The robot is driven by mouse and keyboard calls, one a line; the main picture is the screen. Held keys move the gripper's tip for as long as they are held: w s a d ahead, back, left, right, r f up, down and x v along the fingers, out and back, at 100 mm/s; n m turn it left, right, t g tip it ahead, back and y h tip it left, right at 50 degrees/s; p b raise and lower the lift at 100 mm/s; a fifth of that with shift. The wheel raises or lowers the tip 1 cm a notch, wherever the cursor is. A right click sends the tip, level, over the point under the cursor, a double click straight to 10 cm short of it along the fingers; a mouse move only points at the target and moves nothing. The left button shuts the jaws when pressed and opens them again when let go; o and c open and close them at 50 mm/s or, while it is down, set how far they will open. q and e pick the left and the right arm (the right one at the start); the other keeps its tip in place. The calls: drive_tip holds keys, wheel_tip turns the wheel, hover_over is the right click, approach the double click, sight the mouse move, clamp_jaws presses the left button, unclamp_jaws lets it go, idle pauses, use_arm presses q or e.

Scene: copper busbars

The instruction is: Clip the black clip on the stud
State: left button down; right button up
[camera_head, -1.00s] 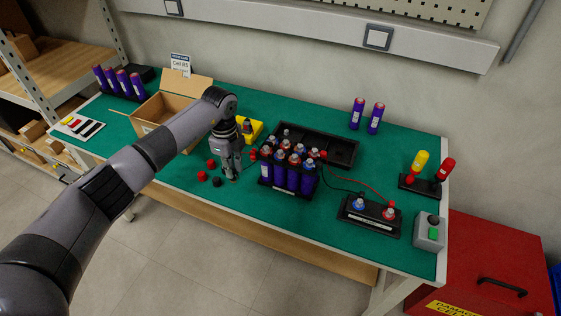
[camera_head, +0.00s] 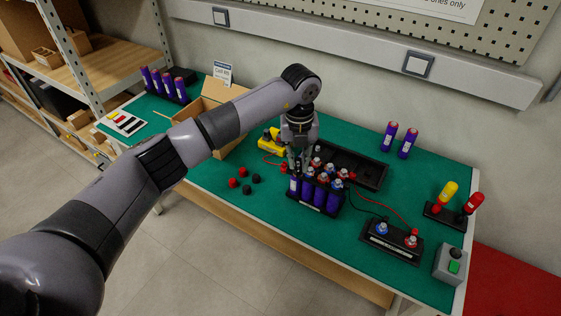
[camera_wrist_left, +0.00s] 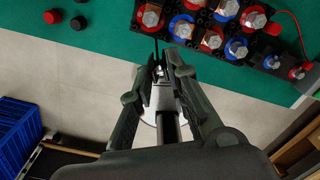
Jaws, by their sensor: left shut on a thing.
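My left gripper (camera_head: 293,169) is shut just above the front-left corner of the pack of purple cells (camera_head: 318,200). In the left wrist view, its fingertips (camera_wrist_left: 160,68) close on a small dark piece, which I take as the black clip (camera_wrist_left: 157,60); a thin black lead runs up from it. The clip is mostly hidden by the fingers. Silver hex studs with red and blue rings top the cells, such as one stud (camera_wrist_left: 151,16) just above the fingertips in the wrist view. I cannot tell whether the clip touches a stud. My right gripper is not in view.
A yellow meter (camera_head: 270,145) with leads stands behind the gripper. Several red and black caps (camera_head: 246,190) lie left of the pack. A black tray (camera_head: 370,175) is behind it, and a terminal block (camera_head: 378,242) is to the right. The green table (camera_head: 225,207) is bare at front left.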

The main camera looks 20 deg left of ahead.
use_arm(q)
drive_tip(key=w+d+r+n+p, duration=0.1)
drive_tip(key=d+r+n+p, duration=0.35)
drive_tip(key=d+n, duration=0.6)
drive_tip(key=f+b, duration=0.1)
drive_tip(key=f+n+b, duration=0.1)
drive_tip(key=f+b, duration=0.1)
drive_tip(key=shift+w+d+f, duration=0.15)
drive_tip(key=shift+d+f, duration=0.1)
drive_tip(key=shift+f, duration=0.1)
drive_tip(key=shift+r+p, duration=0.3)
drive_tip(key=shift+f, duration=0.1)
drive_tip(key=shift+f+b, duration=1.1)
drive_tip(key=shift+f, duration=0.45)
drive_tip(key=shift+f, duration=0.2)
